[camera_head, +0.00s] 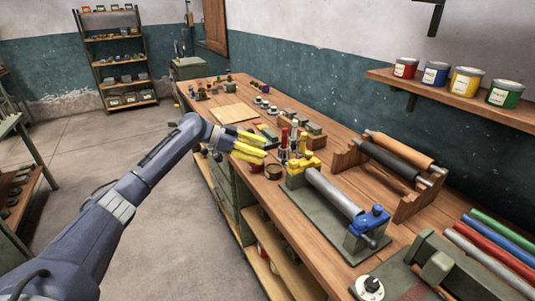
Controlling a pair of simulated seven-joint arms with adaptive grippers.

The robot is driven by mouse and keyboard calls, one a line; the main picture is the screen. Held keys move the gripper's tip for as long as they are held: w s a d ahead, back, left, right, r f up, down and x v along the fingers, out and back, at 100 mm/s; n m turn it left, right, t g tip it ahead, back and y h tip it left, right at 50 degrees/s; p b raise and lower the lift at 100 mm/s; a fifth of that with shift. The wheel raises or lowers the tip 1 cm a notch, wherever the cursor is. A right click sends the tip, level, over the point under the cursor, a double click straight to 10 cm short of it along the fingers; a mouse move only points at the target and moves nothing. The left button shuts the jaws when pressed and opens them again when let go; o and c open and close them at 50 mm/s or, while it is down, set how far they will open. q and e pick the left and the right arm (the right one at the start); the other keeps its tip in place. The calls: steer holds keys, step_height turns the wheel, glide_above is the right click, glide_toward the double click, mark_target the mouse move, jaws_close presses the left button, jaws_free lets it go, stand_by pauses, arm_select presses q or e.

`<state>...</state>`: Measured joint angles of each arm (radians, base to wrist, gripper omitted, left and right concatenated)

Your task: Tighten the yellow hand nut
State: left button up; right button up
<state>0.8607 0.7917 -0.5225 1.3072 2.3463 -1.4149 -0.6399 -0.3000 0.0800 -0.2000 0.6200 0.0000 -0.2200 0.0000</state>
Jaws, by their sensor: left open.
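A small press (340,235) stands on the workbench, with a grey roller (333,194) between a yellow end and a blue end. The yellow hand nut (312,162) appears to be the yellow part on top of the far end. A blue hand nut (376,211) sits on the near end. My left gripper (264,151), with yellow fingers, is open over the bench edge, left of the yellow nut and apart from it. Nothing shows between its fingers. My right gripper is out of view.
A wooden rack (408,207) with rollers is right of the press. Paint cans (466,82) sit on the wall shelf. The floor left of the bench is clear.

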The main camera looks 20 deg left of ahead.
arm_select(q)
steer(key=shift+s+a, duration=0.1)
stand_by(0.3)
steer(key=shift+m+g, duration=0.6)
steer(key=shift+m, duration=0.3)
steer(key=s+d+f, duration=0.2)
steer(key=d, duration=0.2)
steer(key=s+d+f, duration=0.5)
steer(key=d+f, duration=0.1)
steer(key=d, duration=0.1)
steer(key=shift+s+d+f, duration=0.15)
steer(key=shift+s+d, duration=0.05)
steer(key=shift+d, duration=0.15)
steer(key=shift+s+d+n+t+y, duration=0.45)
steer(key=shift+s+d+y, duration=0.45)
steer(key=shift+s+d, duration=0.25)
steer(key=s+a+r+n+t+y, duration=0.2)
steer(key=a+r+n+t+y, duration=0.55)
steer(key=r+n, duration=0.3)
glide_toward(293, 162)
steer(key=shift+n+h, duration=0.25)
steer(key=shift+n, duration=0.15)
steer(key=x, duration=1)
steer(key=shift+a, duration=0.15)
